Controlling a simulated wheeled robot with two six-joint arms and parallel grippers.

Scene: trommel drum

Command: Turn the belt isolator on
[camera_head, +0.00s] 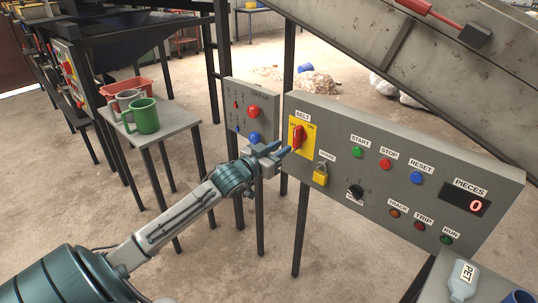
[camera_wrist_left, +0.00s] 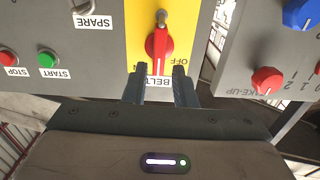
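The belt isolator is a red rotary handle (camera_head: 297,137) on a yellow plate (camera_head: 303,148), at the upper left of the grey control panel. OFF is printed on the left of the plate and ON on the right; the handle stands roughly upright. My left gripper (camera_head: 279,151) is just left of and below the handle. In the left wrist view, which is upside down, the left gripper (camera_wrist_left: 158,84) has its fingers apart and empty. The red handle (camera_wrist_left: 158,45) lies just beyond the fingertips, in line with the gap. My right gripper is not in view.
A yellow padlock (camera_head: 320,174) hangs below SPARE, close to the isolator. The panel also holds a black selector (camera_head: 356,191), push buttons and a display reading 0. A smaller panel (camera_head: 251,103) stands behind my gripper. A table with mugs (camera_head: 144,115) is at left.

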